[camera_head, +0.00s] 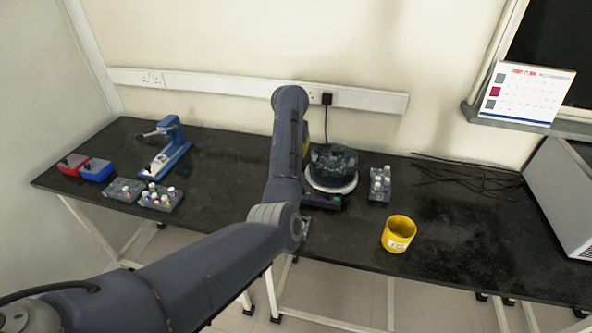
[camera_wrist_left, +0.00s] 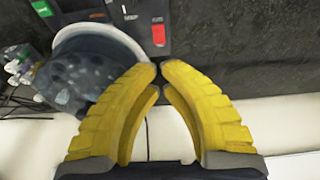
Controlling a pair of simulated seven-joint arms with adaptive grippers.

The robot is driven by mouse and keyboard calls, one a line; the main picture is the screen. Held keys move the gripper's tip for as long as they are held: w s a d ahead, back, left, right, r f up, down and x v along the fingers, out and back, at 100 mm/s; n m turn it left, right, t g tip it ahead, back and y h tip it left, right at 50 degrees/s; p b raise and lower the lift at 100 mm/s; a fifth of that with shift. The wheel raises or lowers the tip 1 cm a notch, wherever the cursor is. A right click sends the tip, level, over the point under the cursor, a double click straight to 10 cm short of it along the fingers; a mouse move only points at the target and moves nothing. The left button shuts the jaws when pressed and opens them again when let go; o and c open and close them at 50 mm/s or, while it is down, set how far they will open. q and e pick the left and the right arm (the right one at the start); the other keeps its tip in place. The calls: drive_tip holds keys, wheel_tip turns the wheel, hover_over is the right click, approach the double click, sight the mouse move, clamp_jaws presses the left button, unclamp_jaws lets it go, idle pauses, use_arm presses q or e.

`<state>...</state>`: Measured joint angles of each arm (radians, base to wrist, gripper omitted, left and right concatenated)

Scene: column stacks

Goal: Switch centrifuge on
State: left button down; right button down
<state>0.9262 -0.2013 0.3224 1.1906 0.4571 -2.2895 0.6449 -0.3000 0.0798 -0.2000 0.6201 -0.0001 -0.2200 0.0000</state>
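The centrifuge (camera_head: 333,163) has a dark rotor and a white rim and stands at the back middle of the bench. A green switch (camera_head: 336,199) shows on its front base. In the left wrist view the rotor (camera_wrist_left: 85,80) is at left, with the green switch (camera_wrist_left: 41,8) at upper left and a red button (camera_wrist_left: 158,36) on the dark panel. My left gripper (camera_wrist_left: 160,66) has yellow fingers whose tips nearly meet, with nothing seen between them. The tips appear just below the red button; contact cannot be told. In the head view my arm hides most of this gripper. My right gripper is not in view.
A yellow cup (camera_head: 398,236) stands near the front edge. A tube rack (camera_head: 380,186) is right of the centrifuge. More racks (camera_head: 160,200), red and blue boxes (camera_head: 96,170) and a blue device (camera_head: 172,150) are at left. A grey box (camera_head: 565,195) is at right.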

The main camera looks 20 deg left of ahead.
use_arm(q)
drive_tip(key=x, duration=0.8)
drive_tip(key=shift+f, duration=0.2)
drive_tip(key=shift+a, duration=0.15)
